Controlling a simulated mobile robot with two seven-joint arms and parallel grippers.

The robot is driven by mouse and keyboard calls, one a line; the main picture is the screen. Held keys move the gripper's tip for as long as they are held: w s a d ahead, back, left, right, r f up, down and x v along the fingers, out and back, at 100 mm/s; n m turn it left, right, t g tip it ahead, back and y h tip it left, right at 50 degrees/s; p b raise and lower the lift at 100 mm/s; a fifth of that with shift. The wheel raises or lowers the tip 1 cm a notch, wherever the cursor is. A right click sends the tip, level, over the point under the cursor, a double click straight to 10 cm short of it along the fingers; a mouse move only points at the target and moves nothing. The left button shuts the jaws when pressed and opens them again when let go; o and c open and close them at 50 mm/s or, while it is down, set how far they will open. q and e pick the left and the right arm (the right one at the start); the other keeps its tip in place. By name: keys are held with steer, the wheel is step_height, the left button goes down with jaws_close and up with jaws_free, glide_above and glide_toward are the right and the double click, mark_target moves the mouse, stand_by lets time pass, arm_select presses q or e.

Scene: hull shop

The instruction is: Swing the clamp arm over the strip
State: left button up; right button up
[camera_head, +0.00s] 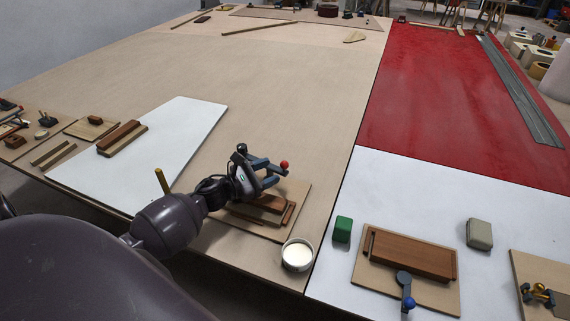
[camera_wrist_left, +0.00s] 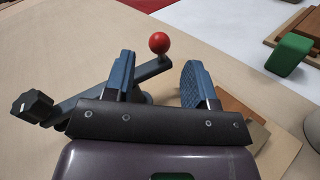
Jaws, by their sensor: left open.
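My left gripper (camera_head: 268,172) is open over a small board near the front edge of the bench. A dark clamp arm (camera_wrist_left: 75,100) with a red ball (camera_head: 284,164) at one end and a black knob (camera_head: 242,149) at the other lies by its fingers. In the left wrist view the red ball (camera_wrist_left: 159,42) shows beyond the gap between the fingers (camera_wrist_left: 158,82), and one finger partly hides the arm. I cannot tell whether they touch. A reddish-brown wooden strip (camera_head: 267,203) lies on the board below, partly hidden by my gripper.
A white cup (camera_head: 297,255) stands just right of the board. A green block (camera_head: 342,229) and another board (camera_head: 373,285) with a brown block and a blue-ball clamp (camera_head: 405,283) are farther right. A white panel (camera_head: 180,135) lies left.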

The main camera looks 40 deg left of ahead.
mark_target(284, 164)
arm_select(q)
steer(key=x, duration=0.5)
steer(key=shift+w+d, duration=0.1)
steer(key=shift+w, duration=0.25)
steer(key=c, duration=0.9)
jaws_close()
